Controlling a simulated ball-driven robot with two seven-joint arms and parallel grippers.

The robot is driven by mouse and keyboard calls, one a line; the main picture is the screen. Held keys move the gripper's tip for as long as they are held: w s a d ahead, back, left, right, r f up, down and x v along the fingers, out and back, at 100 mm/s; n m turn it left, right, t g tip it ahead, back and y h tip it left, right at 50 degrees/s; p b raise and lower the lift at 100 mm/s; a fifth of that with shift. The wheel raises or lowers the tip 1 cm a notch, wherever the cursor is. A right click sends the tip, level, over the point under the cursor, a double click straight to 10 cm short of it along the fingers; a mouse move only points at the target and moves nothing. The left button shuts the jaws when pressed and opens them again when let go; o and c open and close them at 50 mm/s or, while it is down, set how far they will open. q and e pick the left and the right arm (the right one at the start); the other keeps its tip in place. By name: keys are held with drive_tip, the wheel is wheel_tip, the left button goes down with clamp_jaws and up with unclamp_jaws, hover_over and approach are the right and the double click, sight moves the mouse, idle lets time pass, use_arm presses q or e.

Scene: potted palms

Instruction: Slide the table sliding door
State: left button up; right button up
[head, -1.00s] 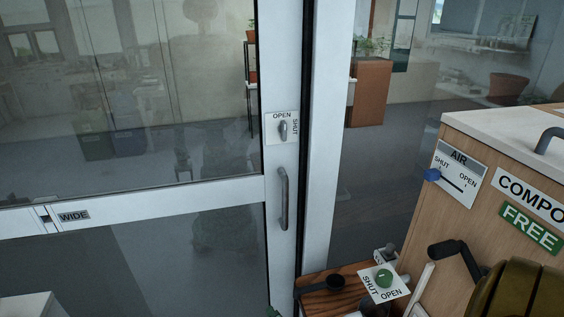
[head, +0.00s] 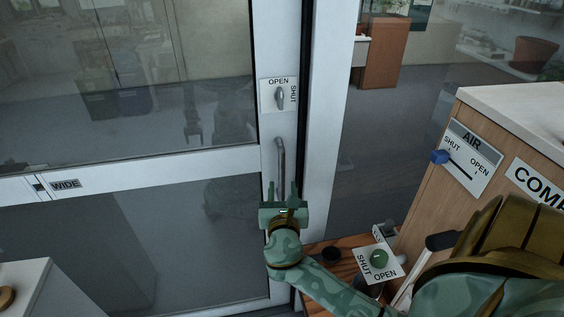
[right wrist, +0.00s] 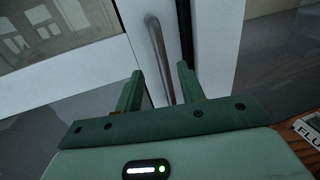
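A white-framed glass door (head: 130,170) fills the left of the head view, with a grey vertical bar handle (head: 280,155) on its right upright. A latch knob (head: 280,97) on an OPEN/SHUT plate sits above the handle. My green right gripper (head: 282,190) is at the handle's lower end, its fingers pointing up. In the right wrist view the gripper (right wrist: 161,75) has its fingers apart, and the handle (right wrist: 159,55) shows between and beyond them. I cannot tell whether they touch it. My left gripper is not in view.
A wooden cabinet (head: 425,180) with an AIR slider (head: 440,157) stands at the right. A green knob (head: 379,259) on a SHUT/OPEN plate sits beside my right arm. A white post (head: 328,120) stands right of the door. A white-topped unit (head: 25,285) is at lower left.

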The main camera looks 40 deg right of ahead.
sight(282, 165)
drive_tip(key=x, duration=1.1)
drive_tip(key=shift+w+b, duration=0.2)
drive_tip(key=shift+b, duration=0.2)
clamp_jaws()
